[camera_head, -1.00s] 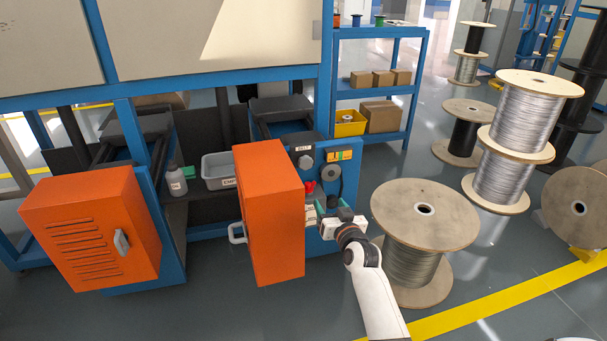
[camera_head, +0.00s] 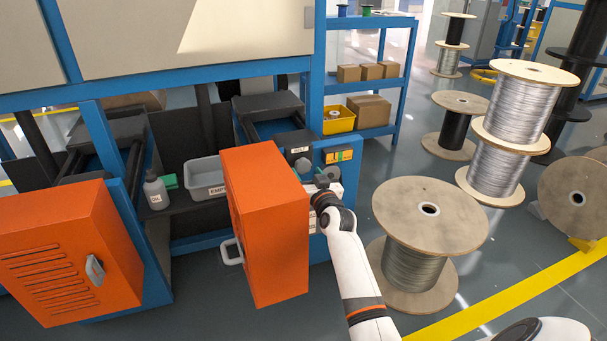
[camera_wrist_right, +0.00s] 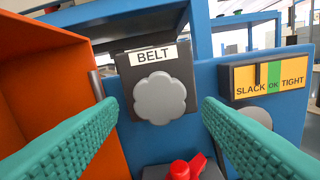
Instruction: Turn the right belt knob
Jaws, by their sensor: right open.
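The belt knob is a grey, scalloped knob (camera_wrist_right: 160,98) on a dark plate labelled BELT, on the blue right-hand machine panel. It also shows in the head view as a small grey knob (camera_head: 302,166). My right gripper (camera_wrist_right: 160,108) is open, with one green ribbed finger on each side of the knob in the wrist view. The fingers look apart from it, and the knob is in front of them. In the head view my right gripper (camera_head: 321,184) is just below the knob, partly hidden by its wrist. My left gripper is not in view.
A SLACK/OK/TIGHT gauge (camera_wrist_right: 272,76) is right of the knob, with a dark line near the SLACK–OK border. A red knob (camera_wrist_right: 184,170) sits below. An open orange door (camera_head: 265,225) stands close left. A cable spool (camera_head: 428,245) stands right of my arm.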

